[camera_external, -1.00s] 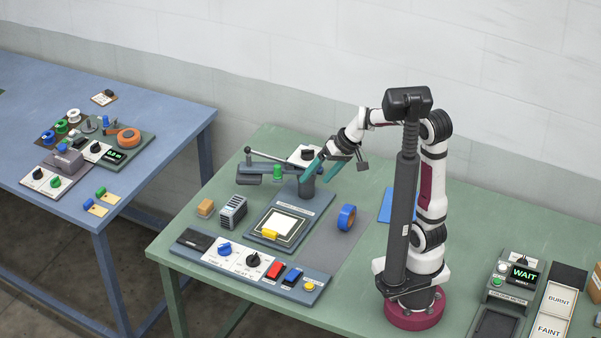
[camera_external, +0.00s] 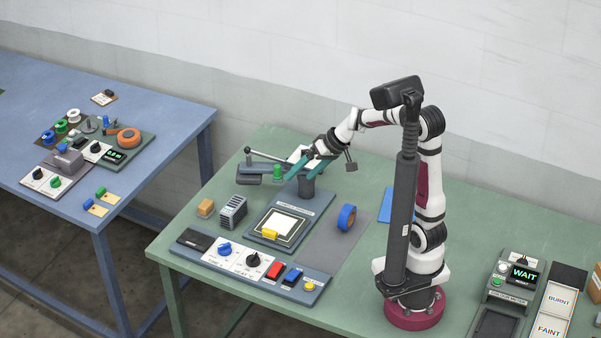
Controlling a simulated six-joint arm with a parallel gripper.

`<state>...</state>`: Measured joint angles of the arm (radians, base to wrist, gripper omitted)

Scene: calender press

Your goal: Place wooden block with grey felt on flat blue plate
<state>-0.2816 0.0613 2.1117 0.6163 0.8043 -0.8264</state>
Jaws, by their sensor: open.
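A small tan wooden block (camera_external: 205,208) sits on the green table at the left, behind the control panel. Grey felt on it is too small to make out. A flat blue plate (camera_external: 388,203) lies on the table at the back, partly hidden behind my column and arm.
A grey ribbed box (camera_external: 233,211) stands right beside the wooden block. The press base (camera_external: 290,211) with a white pad and yellow piece lies in the middle. The lever (camera_external: 265,158) and post stand behind it. A blue tape roll (camera_external: 346,217) stands on a grey mat.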

